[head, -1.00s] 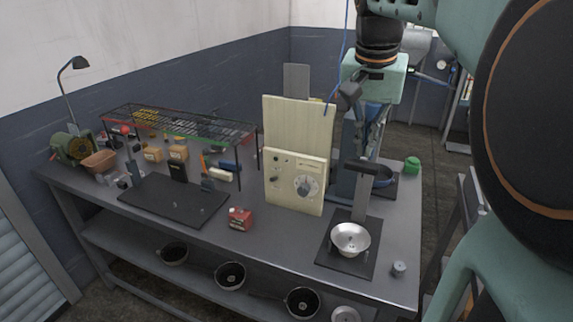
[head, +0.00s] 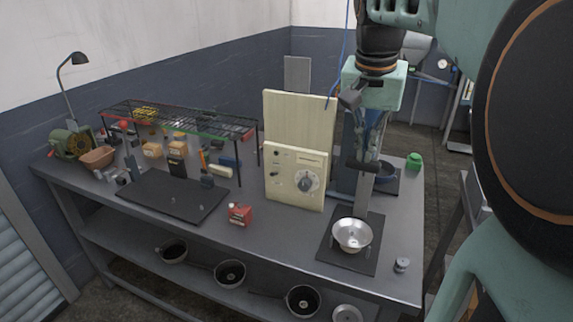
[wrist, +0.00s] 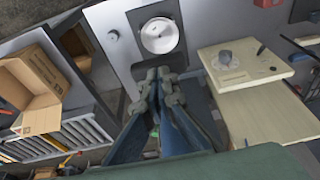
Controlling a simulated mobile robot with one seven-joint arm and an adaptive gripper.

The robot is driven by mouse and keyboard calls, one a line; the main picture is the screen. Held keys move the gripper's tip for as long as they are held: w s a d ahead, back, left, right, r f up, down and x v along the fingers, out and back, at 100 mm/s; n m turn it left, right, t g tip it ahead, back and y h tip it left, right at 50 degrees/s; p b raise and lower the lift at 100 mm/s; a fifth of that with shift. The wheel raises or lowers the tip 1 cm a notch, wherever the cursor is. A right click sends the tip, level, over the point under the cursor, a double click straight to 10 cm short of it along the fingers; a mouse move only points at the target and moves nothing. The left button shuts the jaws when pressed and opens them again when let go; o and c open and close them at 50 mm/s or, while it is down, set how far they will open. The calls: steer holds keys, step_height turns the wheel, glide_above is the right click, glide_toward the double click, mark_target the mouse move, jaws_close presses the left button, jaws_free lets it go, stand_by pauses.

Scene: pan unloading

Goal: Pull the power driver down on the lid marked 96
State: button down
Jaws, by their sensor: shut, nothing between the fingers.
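My gripper (head: 363,163) points down over the right part of the bench, with its fingers together and nothing between them. In the wrist view its fingertips (wrist: 162,78) are beside a dark bar, short of a round silver bowl-like piece (wrist: 160,36). In the head view this silver piece (head: 352,235) rests on a black plate (head: 336,262), below a grey upright (head: 362,199). Whether the fingers touch the dark bar I cannot tell. I cannot make out a power driver for certain, and no marking 96 is readable on any lid.
A cream box with a dial (head: 296,178) stands close left of my gripper. A small grey cylinder (head: 402,265) and a green object (head: 414,161) are on the bench. A red box (head: 240,214) and a wire rack (head: 178,120) are farther left. Pans (head: 230,272) sit on the lower shelf.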

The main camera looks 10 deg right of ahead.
step_height(320, 180, down, 19)
steer(key=b, duration=1.3)
steer(key=shift+f+b, duration=0.15)
steer(key=shift+b, duration=0.15)
stand_by(1.5)
steer(key=shift+s, duration=0.1)
steer(key=shift+f+p, duration=0.45)
stand_by(2.6)
steer(key=shift+r, duration=0.15)
